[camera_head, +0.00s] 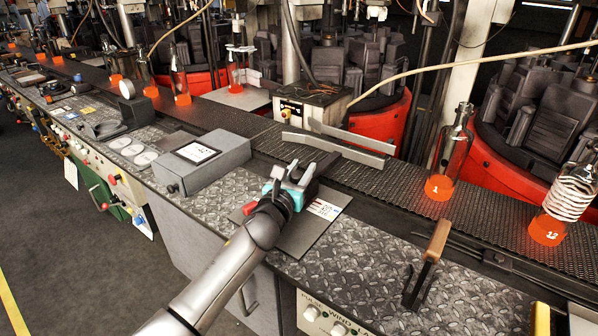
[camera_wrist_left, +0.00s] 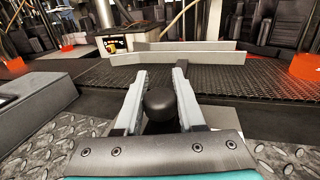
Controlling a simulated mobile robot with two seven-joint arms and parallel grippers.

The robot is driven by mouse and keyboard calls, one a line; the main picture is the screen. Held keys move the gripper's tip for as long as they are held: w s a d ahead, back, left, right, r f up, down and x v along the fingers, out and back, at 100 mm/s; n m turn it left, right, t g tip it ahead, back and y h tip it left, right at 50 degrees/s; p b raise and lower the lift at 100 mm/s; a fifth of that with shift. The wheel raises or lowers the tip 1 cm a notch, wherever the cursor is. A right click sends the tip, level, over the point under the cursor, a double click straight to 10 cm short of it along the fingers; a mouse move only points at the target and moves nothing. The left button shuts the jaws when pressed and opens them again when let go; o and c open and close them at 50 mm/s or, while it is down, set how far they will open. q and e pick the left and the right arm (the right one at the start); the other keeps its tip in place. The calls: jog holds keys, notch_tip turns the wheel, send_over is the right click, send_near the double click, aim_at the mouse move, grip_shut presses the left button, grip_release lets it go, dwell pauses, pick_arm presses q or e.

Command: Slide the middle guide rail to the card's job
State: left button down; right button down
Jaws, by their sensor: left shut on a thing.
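Two pale metal guide rails stand over the dark conveyor at the centre, a front rail (camera_head: 333,151) and a back rail (camera_head: 352,137). Both also show in the left wrist view, the front rail (camera_wrist_left: 180,58) below the back one. A dark slide bar (camera_head: 322,166) runs from the bench edge toward the rails. My left gripper (camera_head: 291,176) is at its near end, fingers pointing at the rails. In the left wrist view its fingers (camera_wrist_left: 158,84) are shut on a black round knob (camera_wrist_left: 160,103). The card (camera_head: 326,209) lies on a flat plate beside the gripper, partly covered; its print is unreadable.
A grey box with a display (camera_head: 203,160) stands left of the gripper. A wooden-handled lever (camera_head: 433,242) rises at the right. Bottles with orange bases, one marked 1 (camera_head: 446,165), stand on the conveyor (camera_head: 395,180). Chequered bench plate (camera_head: 375,262) lies bare between plate and lever.

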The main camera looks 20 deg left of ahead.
pick_arm(q)
jog(key=shift+w+d, duration=0.1)
jog(key=shift+w, duration=0.05)
jog(key=c, duration=0.5)
grip_release()
jog(key=s, duration=0.4)
jog(key=s+a+p, duration=0.1)
jog(key=s, duration=0.4)
jog(key=s+p, duration=0.1)
jog(key=s, duration=0.3)
jog(key=shift+s+a, duration=0.15)
jog(key=shift+s, duration=0.95)
jog(key=shift+s, duration=0.1)
